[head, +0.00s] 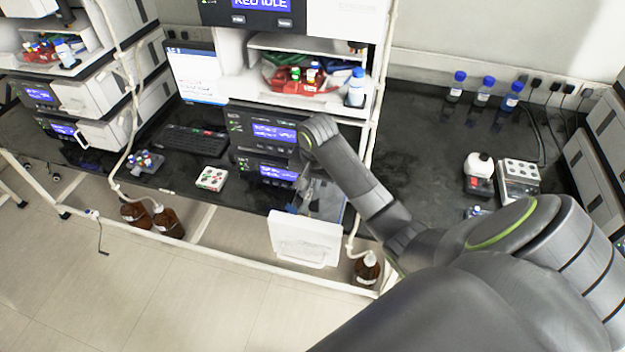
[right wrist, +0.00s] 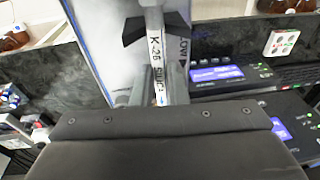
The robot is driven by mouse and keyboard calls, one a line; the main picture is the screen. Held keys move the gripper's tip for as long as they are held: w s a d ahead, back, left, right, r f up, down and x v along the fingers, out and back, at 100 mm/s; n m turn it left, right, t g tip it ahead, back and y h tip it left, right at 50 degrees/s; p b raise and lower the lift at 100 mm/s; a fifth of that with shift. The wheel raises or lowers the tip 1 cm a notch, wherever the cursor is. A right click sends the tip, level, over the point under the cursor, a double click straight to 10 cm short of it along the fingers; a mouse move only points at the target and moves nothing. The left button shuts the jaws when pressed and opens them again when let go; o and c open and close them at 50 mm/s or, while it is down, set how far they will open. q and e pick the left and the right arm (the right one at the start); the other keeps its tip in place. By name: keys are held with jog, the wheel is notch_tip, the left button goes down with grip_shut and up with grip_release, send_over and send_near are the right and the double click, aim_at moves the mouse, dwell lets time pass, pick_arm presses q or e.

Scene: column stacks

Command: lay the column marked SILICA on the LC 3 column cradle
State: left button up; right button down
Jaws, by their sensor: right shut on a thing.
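The column (right wrist: 155,52) is a thin white tube with dark lettering that seems to read SILICA, partly blurred. It shows in the right wrist view. My right gripper (right wrist: 156,88) is shut on it, with a grey finger on each side. Two dark angled pieces (right wrist: 139,30), perhaps a cradle clip, flank the column's far part; I cannot tell if they touch it. In the head view my right gripper (head: 310,190) is above the open white door of the middle stack, and the column there is too small to make out. No LC 3 label is readable. My left gripper is not in view.
The white door (head: 305,240) juts out at the bench's front edge. Stack modules with blue displays (head: 275,132) stand behind my arm. A small white block (head: 211,179) and a keyboard (head: 190,140) lie to the left. Blue-capped bottles (head: 482,92) stand at the back right.

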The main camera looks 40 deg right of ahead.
jog(key=shift+f, duration=0.3)
jog(key=c, duration=1.3)
grip_release()
jog(key=shift+c, duration=0.2)
